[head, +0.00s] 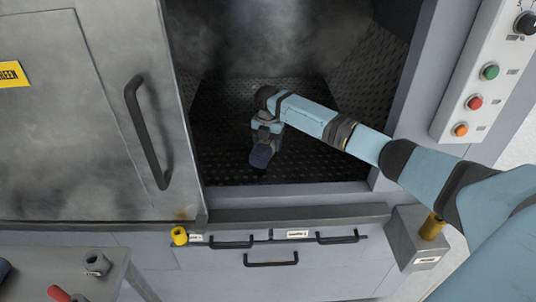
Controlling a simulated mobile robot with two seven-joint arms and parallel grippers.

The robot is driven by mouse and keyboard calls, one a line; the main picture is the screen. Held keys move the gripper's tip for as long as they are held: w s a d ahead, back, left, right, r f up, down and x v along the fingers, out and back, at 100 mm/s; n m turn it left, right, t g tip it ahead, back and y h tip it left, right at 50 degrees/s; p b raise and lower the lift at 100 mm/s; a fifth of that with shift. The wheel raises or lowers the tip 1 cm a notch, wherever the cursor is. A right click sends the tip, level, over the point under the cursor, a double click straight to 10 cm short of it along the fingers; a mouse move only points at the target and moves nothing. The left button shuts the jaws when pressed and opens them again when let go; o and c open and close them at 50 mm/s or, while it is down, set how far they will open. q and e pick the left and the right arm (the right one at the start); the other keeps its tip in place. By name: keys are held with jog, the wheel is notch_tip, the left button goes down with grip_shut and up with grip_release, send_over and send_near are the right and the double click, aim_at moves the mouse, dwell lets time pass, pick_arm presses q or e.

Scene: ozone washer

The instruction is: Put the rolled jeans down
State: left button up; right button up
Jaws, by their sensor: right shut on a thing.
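The rolled jeans (262,155) are a small dark blue roll inside the open washer chamber. My right gripper (264,143) reaches in from the right and is shut on the roll from above. The roll is low over the dark perforated chamber floor (225,170), near its front. I cannot tell whether it touches the floor. The fingers are small and partly hidden by the wrist and the roll. My left gripper is not in view.
A grey sliding door (60,120) with a black handle (148,132) stands left of the opening. A control panel (482,75) is at the right. Drawers with black handles (270,259) lie below the sill. A grey side table (105,280) is at the lower left. Chamber floor around the roll is clear.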

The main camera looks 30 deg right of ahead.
notch_tip(320, 180, down, 3)
jog(key=shift+f+b, duration=0.1)
jog(key=shift+b, duration=0.9)
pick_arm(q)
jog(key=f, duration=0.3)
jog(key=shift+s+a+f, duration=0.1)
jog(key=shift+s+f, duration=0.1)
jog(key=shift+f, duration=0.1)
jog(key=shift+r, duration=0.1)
pick_arm(e)
jog(key=o, duration=1.1)
jog(key=shift+f, duration=0.1)
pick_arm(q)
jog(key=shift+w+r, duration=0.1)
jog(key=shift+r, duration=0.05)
pick_arm(e)
jog(key=shift+o, duration=0.2)
